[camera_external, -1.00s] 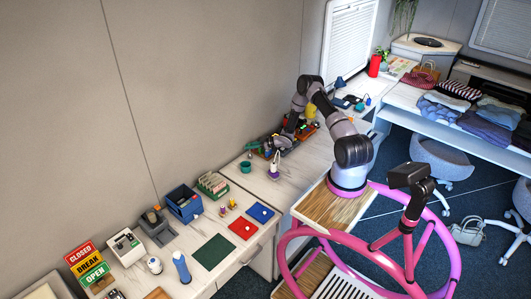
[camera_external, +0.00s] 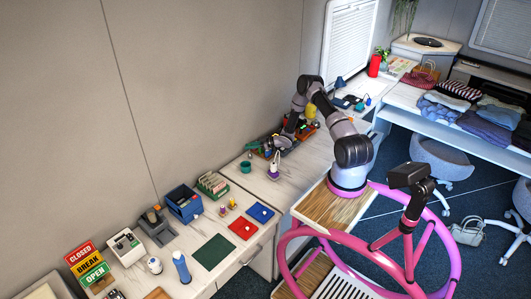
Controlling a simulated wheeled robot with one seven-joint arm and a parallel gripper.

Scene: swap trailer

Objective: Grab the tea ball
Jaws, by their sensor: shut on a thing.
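My arm reaches left over the back of the white counter. My gripper (camera_external: 270,149) is small and dark in this view, low at the front edge of a tray of tools and coloured items. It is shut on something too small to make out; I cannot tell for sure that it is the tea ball. A slim white thing with a purple base (camera_external: 274,170) stands upright just below the gripper in the picture. I cannot tell whether they touch. No tea ball can be picked out clearly elsewhere.
The cluttered tray (camera_external: 291,142) lies under my forearm by the wall. A teal cup (camera_external: 246,167) stands left of the gripper. A blue bin (camera_external: 184,204), a red mat (camera_external: 243,229) and a green mat (camera_external: 214,252) lie farther left. The counter right of the purple-based thing is clear.

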